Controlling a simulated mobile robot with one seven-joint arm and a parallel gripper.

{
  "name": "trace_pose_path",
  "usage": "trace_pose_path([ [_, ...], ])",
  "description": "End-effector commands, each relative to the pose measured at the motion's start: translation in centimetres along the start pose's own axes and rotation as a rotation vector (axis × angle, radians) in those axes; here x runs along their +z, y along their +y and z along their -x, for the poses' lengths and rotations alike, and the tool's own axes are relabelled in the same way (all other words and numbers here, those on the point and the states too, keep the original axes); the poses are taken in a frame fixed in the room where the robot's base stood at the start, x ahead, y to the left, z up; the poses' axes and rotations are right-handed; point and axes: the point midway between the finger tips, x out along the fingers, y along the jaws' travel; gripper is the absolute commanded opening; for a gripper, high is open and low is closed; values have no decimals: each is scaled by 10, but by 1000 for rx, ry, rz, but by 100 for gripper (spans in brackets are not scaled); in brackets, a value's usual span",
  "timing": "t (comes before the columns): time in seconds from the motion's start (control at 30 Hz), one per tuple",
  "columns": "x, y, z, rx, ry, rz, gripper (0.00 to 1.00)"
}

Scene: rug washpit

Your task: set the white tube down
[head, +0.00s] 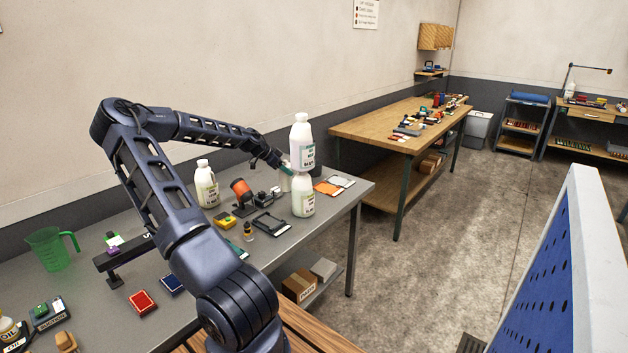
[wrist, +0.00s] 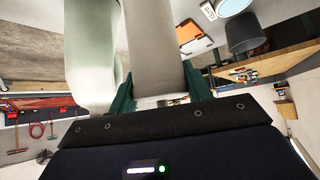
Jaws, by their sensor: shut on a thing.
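My gripper (head: 286,167) is over the far right part of the grey workbench (head: 330,205), beside the white bottles. In the wrist view its green fingers (wrist: 160,94) are shut on the white tube (wrist: 152,45), which looks pale grey-beige there. In the head view the tube is mostly hidden behind the bottles and gripper, so I cannot tell whether its end touches the bench.
A white bottle (head: 302,140) appears above another labelled bottle (head: 303,197), close by the gripper; a pale bottle also fills the wrist view's left (wrist: 90,60). Another bottle (head: 206,187), an orange spool (head: 241,190) and a black frame (head: 270,222) crowd the bench.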

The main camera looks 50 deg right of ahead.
Motion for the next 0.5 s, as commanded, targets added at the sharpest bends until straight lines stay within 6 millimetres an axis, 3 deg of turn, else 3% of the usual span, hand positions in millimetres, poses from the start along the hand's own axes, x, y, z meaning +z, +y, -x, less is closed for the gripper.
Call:
trace_pose_path([
  [0.4,37,0,-37,1,0,-1,0],
  [0.5,29,0,-44,1,0,-3,0],
])
